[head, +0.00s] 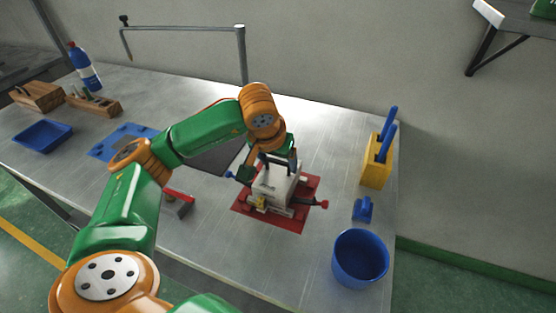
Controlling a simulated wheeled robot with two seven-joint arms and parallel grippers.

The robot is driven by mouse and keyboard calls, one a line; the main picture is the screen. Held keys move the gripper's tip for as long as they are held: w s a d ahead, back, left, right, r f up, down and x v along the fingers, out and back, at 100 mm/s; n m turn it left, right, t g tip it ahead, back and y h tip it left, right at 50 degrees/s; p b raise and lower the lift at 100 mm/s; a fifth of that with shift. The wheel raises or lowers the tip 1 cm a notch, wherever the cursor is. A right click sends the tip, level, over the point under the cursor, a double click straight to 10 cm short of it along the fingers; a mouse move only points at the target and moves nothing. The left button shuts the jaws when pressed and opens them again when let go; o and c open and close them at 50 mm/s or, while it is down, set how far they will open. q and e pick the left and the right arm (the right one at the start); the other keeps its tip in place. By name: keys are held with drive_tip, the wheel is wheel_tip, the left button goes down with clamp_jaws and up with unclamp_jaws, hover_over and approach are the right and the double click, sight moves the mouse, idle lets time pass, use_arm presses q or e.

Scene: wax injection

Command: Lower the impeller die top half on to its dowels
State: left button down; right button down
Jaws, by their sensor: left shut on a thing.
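The impeller die (272,190) is a pale grey block assembly on a red mat (292,221) near the middle of the bench. My left gripper (277,166) comes down over it from above and is shut on the die's top part. My own wrist hides much of the top, so I cannot tell whether the top half is seated or held just above the lower half. The dowels cannot be made out. A red-knobbed rod (312,203) sticks out to the right, and a brass-coloured fitting (258,201) shows at the front. My right gripper is not in view.
A blue round bin (359,258), a small blue object (362,209) and a yellow block with blue-handled tools (376,165) stand on the right. A red-topped block (180,203) is left of the mat. A metal post (241,55) rises at the back.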

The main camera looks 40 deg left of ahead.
sight(274, 181)
use_arm(q)
drive_tip(key=shift+f, duration=0.15)
unclamp_jaws()
drive_tip(key=v, duration=0.7)
drive_tip(key=shift+b, duration=0.35)
drive_tip(key=shift+s, duration=0.15)
